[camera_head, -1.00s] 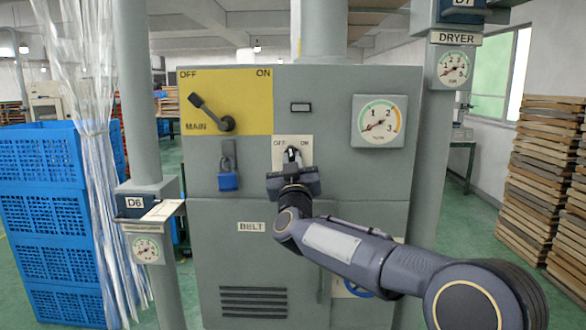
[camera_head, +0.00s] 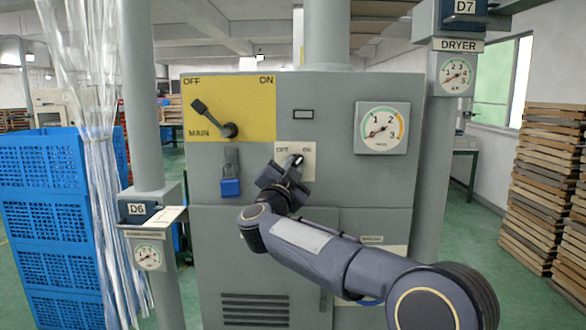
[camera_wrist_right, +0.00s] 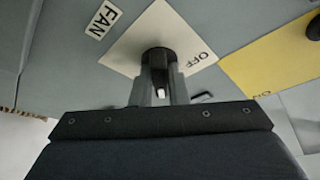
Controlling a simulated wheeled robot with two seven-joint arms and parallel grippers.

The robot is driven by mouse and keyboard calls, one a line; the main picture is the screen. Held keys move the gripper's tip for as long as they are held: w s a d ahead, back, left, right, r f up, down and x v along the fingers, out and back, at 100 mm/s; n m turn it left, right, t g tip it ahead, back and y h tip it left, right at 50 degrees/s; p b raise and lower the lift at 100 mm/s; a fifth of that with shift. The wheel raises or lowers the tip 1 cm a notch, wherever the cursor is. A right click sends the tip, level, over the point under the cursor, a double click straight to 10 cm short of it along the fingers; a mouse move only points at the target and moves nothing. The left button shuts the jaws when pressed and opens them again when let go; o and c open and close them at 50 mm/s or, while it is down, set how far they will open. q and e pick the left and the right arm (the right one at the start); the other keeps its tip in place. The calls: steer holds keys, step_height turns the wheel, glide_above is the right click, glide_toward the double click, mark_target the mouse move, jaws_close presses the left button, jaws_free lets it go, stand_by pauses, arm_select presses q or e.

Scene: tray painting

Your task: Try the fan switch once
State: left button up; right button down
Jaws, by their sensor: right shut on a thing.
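The fan switch is a small dark knob (camera_wrist_right: 158,57) on a pale plate (camera_head: 307,172) marked OFF and ON, on the grey cabinet front. A FAN label (camera_wrist_right: 103,20) is beside the plate in the right wrist view. My right gripper (camera_head: 290,170) is shut on the knob, with a finger on each side. The gripper is turned towards the ON side, and the plate looks tilted in the wrist view. The gripper hides part of the knob and plate in the head view. My left gripper is not in view.
Above left, the main lever (camera_head: 214,117) on a yellow panel points to OFF, with a blue padlock (camera_head: 230,187) below. A gauge (camera_head: 381,128) and a small dark window (camera_head: 303,114) are on the cabinet. Blue crates (camera_head: 45,215) stand left, stacked wooden trays (camera_head: 545,190) right.

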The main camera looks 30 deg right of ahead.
steer(key=shift+m+g, duration=0.4)
steer(key=shift+m, duration=0.4)
steer(key=c, duration=1.4)
jaws_free()
steer(key=shift+a, duration=0.1)
steer(key=b+v, duration=0.1)
steer(key=v, duration=0.6)
steer(key=shift+s+a+f, duration=0.2)
steer(key=shift+s+a, duration=0.05)
steer(key=shift+r, duration=0.1)
